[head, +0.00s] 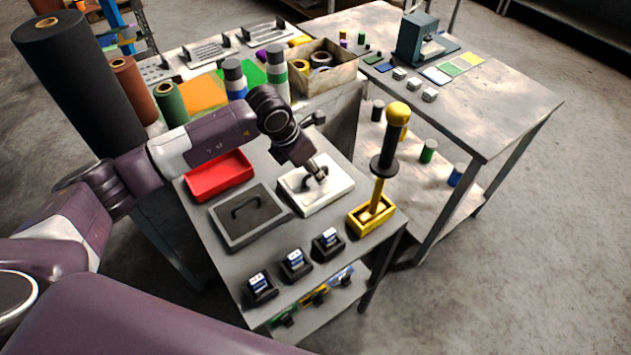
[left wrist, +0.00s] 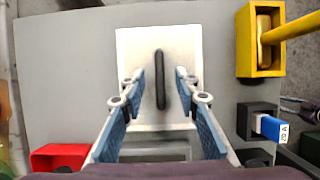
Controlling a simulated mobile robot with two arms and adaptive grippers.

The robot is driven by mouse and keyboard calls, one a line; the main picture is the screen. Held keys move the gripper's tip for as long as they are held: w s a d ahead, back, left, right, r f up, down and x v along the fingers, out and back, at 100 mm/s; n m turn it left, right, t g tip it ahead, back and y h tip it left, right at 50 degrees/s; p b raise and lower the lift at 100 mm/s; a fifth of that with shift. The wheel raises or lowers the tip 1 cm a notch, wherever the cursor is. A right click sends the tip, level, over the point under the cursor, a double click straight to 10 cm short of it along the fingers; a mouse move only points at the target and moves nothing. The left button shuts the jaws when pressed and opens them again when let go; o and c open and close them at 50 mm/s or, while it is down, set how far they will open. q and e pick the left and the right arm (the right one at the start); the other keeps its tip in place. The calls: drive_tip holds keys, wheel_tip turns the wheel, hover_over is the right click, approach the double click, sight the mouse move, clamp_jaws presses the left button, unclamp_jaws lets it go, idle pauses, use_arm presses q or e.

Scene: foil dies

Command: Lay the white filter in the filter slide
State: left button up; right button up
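A flat white square (head: 436,75), which looks like the white filter, lies on the right-hand table in a row with green and yellow squares. A dark teal stand (head: 415,38) with a flat base is behind it; I cannot make out a filter slide for certain. My left gripper (head: 319,172) is far from these, over a white block (head: 333,192) with a black bar handle on the near table. In the left wrist view, the fingers of my left gripper (left wrist: 160,88) are apart on either side of the black handle (left wrist: 160,80), not touching it. My right gripper is out of view.
A grey tray (head: 221,217) with a dark handled insert, a red tray (head: 203,190) and a yellow holder (head: 356,228) with a tall plunger surround the white block. Black holders (head: 295,273) line the front edge. Small white blocks (head: 414,84) lie before the stand.

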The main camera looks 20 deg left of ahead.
use_arm(q)
clamp_jaws()
drive_tip(key=shift+w+r, duration=0.1)
idle(0.4)
